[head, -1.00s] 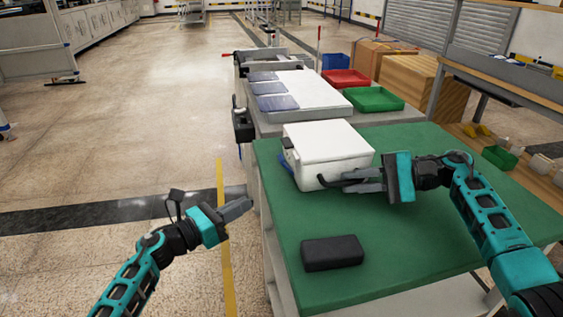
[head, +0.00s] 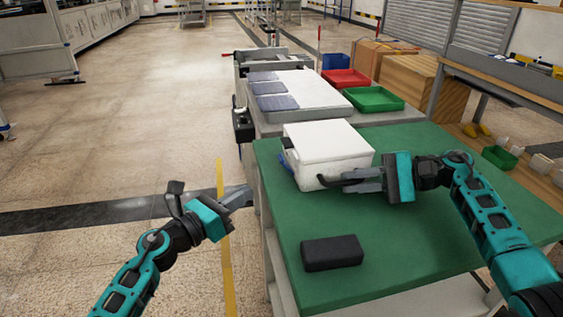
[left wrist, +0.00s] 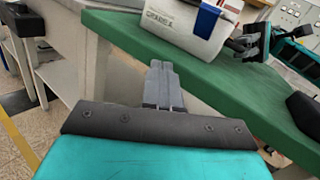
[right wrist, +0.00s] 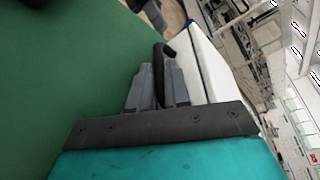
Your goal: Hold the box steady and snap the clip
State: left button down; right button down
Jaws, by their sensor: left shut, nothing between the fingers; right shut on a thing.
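The white box (head: 322,157) sits on the green table with its lid down. A dark handle (right wrist: 159,72) stands out from its near side. My right gripper (head: 345,182) is shut on this handle; the right wrist view shows the fingers around it. A blue clip (left wrist: 207,17) shows on the box's left side in the left wrist view; I cannot tell whether it is snapped. My left gripper (head: 249,193) is shut and empty, off the table's left edge and apart from the box. Its closed fingertips also show in the left wrist view (left wrist: 161,66).
A black block (head: 332,252) lies on the front of the green table top (head: 425,265). Behind stand a grey bench with dark panels (head: 277,102), a green tray (head: 374,99) and a red tray (head: 346,78). The floor left of the table is clear.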

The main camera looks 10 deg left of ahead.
pick_arm(q)
jog(key=shift+w+d+r, duration=0.35)
jog(key=shift+d+r, duration=0.35)
jog(key=shift+d, duration=0.15)
jog(key=shift+w+d+r, duration=0.3)
jog(key=shift+d+r, duration=0.45)
jog(key=shift+d, duration=0.05)
jog(key=shift+w+d+r, duration=0.35)
jog(key=shift+d+r, duration=0.35)
jog(key=shift+d, duration=0.15)
jog(key=shift+w+d+r, duration=0.15)
jog(key=shift+d+r, duration=0.1)
jog(key=shift+d, duration=0.05)
jog(key=shift+w+d+r, duration=0.25)
jog(key=shift+d+r, duration=0.25)
jog(key=shift+d, duration=0.15)
pick_arm(e)
jog(key=shift+f, duration=0.1)
dwell(1.0)
pick_arm(q)
jog(key=shift+a+f, duration=0.1)
jog(key=shift+s+a+f, duration=0.2)
jog(key=shift+a+f, duration=0.2)
jog(key=shift+a, duration=0.05)
jog(key=shift+s+a+f, duration=0.2)
jog(key=shift+a+f, duration=0.15)
jog(key=shift+a, duration=0.1)
